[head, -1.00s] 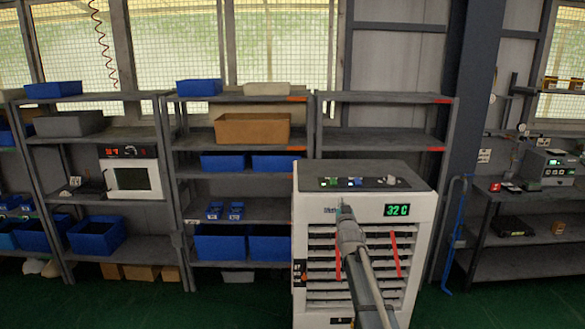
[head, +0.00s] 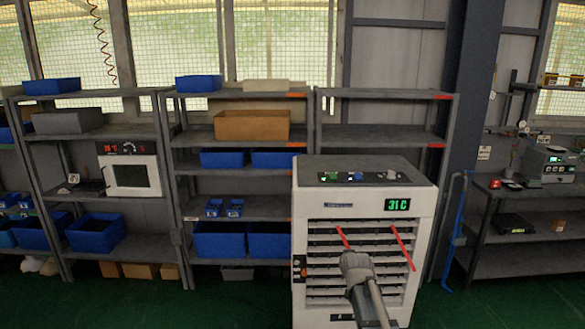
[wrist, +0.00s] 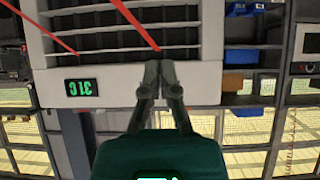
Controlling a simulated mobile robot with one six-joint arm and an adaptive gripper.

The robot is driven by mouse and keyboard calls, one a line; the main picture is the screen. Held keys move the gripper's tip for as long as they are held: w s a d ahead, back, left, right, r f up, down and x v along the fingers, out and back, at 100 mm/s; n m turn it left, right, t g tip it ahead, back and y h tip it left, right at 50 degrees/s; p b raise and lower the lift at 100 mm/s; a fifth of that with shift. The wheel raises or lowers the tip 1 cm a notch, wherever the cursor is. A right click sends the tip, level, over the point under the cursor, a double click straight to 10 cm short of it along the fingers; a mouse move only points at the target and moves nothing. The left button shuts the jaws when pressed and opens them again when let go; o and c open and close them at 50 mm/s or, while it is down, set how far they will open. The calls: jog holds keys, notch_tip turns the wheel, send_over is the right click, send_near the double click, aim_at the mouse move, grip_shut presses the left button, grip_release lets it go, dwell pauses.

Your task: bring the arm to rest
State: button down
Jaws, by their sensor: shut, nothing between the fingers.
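My gripper (wrist: 160,68) shows in the wrist view with its two dark fingers together and nothing between them. In the head view my arm reaches up from the bottom edge, and my gripper (head: 354,260) is in front of the slatted face of a white cabinet (head: 312,285). The fingertips are hard to make out there. The wrist view is upside down and shows the same white cabinet (wrist: 120,82) beyond the fingers. I cannot tell the exact gap between fingers and cabinet.
The cabinet has a green display (head: 397,205) reading 31 C, small coloured controls (head: 355,177) on top and two red strips (head: 402,247) on its front. Grey shelves (head: 385,138) with blue bins (head: 270,242) stand behind. A bench (head: 530,190) stands right. Green floor is open at lower right.

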jog(key=s+f+g, duration=0.3)
jog(key=s, duration=0.6)
jog(key=s+f+g+b, duration=0.1)
jog(key=s+f+g, duration=0.3)
jog(key=s, duration=0.6)
jog(key=s+f+g+b, duration=0.1)
jog(key=s+f+g, duration=0.2)
jog(key=s, duration=0.6)
jog(key=shift+s+a+f+g, duration=0.15)
jog(key=shift+s+f+g, duration=0.2)
jog(key=shift+g, duration=0.15)
